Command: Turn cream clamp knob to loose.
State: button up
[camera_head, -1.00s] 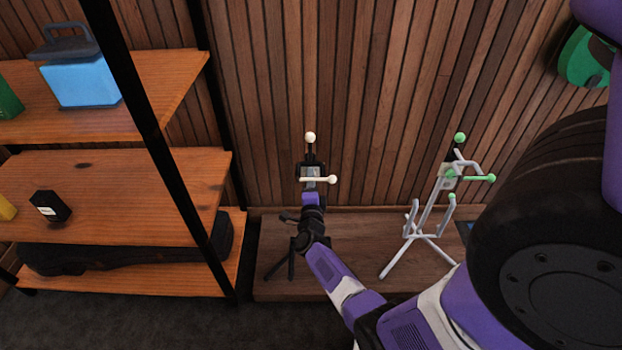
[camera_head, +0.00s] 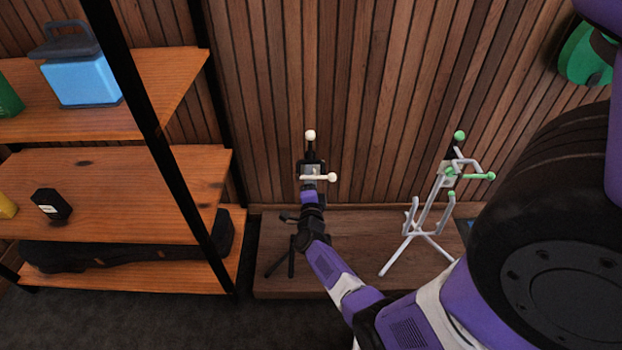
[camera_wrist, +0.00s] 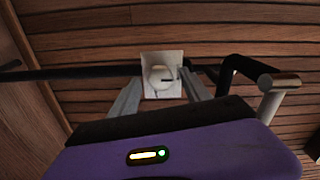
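The cream clamp knob (camera_wrist: 160,76) is a round knob with a dark mark on its right side, on a pale square plate (camera_wrist: 176,57) in the wrist view. My gripper (camera_wrist: 162,87) is open, with one grey finger on either side of the knob in the picture. I cannot tell whether they touch it. In the head view, my gripper (camera_head: 311,181) is at the upper part of a black stand (camera_head: 291,262) with cream ball tips (camera_head: 310,135). My gripper hides the clamp knob there.
A white stand (camera_head: 409,250) with green tips is to the right on the same low wooden platform (camera_head: 350,278). A wooden shelf unit (camera_head: 130,190) is at left. A slatted wall (camera_head: 270,90) is behind. A black bracket (camera_wrist: 243,70) is right of my fingers.

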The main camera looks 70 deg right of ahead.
jog(key=p+v, duration=0.2)
jog(key=v, duration=0.5)
jog(key=shift+a, duration=0.4)
jog(key=shift+s+r+p, duration=0.1)
jog(key=shift+s+p, duration=0.05)
jog(key=shift+p, duration=0.15)
